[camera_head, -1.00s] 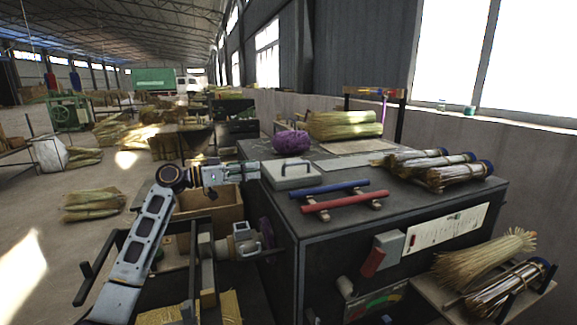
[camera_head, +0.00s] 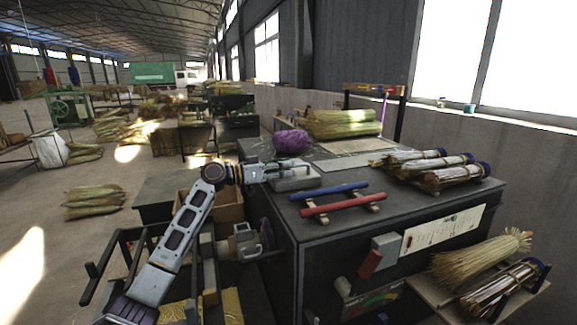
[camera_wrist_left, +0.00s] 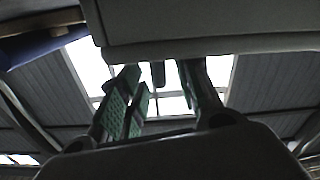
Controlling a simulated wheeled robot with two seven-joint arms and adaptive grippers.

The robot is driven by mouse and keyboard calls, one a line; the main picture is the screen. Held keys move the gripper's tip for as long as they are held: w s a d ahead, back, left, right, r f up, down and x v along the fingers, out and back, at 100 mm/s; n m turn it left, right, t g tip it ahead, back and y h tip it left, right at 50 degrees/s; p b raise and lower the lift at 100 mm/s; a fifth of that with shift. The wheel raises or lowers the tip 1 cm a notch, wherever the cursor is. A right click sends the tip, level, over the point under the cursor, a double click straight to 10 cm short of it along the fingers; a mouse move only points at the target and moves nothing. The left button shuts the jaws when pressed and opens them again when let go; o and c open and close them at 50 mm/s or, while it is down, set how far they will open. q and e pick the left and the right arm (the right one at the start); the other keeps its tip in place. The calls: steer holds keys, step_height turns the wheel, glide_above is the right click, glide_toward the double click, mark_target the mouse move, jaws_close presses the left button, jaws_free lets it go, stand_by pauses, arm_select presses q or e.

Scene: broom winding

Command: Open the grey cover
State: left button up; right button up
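The grey cover (camera_head: 296,182) is a flat, light-grey slab on the left part of the dark workbench top, and it lies flat. My left gripper (camera_head: 286,168) reaches in from the left, right over the cover, and overlaps its handle in the head view. In the left wrist view the cover's grey underside or side (camera_wrist_left: 210,30) fills the top. The green-padded fingers of the left gripper (camera_wrist_left: 158,95) stand apart there, with a dark piece, perhaps the handle, between them. I cannot tell whether they touch it. My right gripper is not in view.
A blue bar (camera_head: 328,191) and a red bar (camera_head: 342,205) lie just in front of the cover. A purple bundle (camera_head: 291,142) is behind it. Tied broom bundles (camera_head: 440,170) lie at the right of the bench (camera_head: 420,205). A cardboard box (camera_head: 228,208) stands left of it.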

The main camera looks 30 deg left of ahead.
arm_select(q)
steer(key=shift+w+d, duration=0.4)
steer(key=shift+w, duration=0.1)
steer(key=shift+d, duration=0.1)
steer(key=c, duration=0.6)
steer(key=shift+w, duration=0.1)
jaws_close()
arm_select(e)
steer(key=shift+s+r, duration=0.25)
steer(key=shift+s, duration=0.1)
